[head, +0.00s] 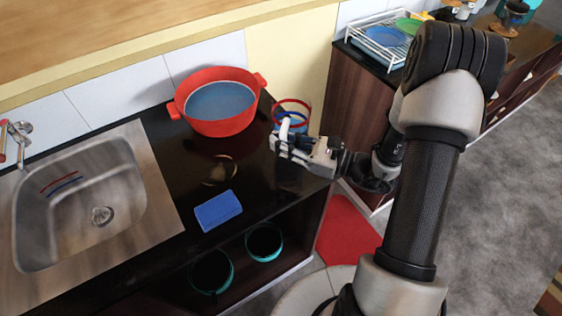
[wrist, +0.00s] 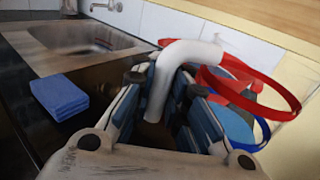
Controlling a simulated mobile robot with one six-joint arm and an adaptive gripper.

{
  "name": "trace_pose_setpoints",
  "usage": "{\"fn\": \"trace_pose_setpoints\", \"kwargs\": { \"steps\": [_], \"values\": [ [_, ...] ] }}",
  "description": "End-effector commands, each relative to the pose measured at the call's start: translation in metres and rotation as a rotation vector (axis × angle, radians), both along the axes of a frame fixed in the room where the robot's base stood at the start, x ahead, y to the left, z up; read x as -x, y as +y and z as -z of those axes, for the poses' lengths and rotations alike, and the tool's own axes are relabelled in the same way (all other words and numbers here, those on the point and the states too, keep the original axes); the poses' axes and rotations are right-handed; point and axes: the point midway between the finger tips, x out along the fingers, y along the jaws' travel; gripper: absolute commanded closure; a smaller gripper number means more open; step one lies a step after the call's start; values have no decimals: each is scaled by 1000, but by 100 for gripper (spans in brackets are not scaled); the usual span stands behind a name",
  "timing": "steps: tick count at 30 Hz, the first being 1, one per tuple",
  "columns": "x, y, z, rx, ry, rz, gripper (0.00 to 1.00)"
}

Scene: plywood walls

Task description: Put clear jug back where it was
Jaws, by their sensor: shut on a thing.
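The clear jug (head: 293,102) has a see-through body, a red rim, a blue ring lower down and a white handle. In the head view it is at the back right end of the black counter, right of the red pot. My gripper (head: 283,143) is at the near side of the jug, its fingers shut on the handle. In the wrist view the white handle (wrist: 182,55) runs down between the fingers, with the rings to the right. The fingers hide part of the jug. I cannot tell whether its base touches the counter.
A red pot (head: 219,122) with blue contents stands close left of the jug. A blue sponge-like block (head: 218,210) lies near the counter's front edge. A steel sink (head: 75,200) is at left. A dish rack (head: 384,45) stands on the far cabinet. Dark pots sit on the shelf below.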

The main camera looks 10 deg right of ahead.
Motion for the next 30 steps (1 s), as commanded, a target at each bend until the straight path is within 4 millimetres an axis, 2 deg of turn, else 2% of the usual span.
{"fn": "trace_pose_setpoints", "kwargs": {
  "steps": [2, 10, 16, 29, 30],
  "values": [
    [0, 0, 13, -1, -2, 0, 100],
    [0, 0, 31, 0, -3, 0, 100],
    [0, 0, 61, 0, -3, 0, 100],
    [0, 0, 67, 0, -4, 0, 100],
    [0, 0, 67, 0, -2, 0, 88]
  ]
}}
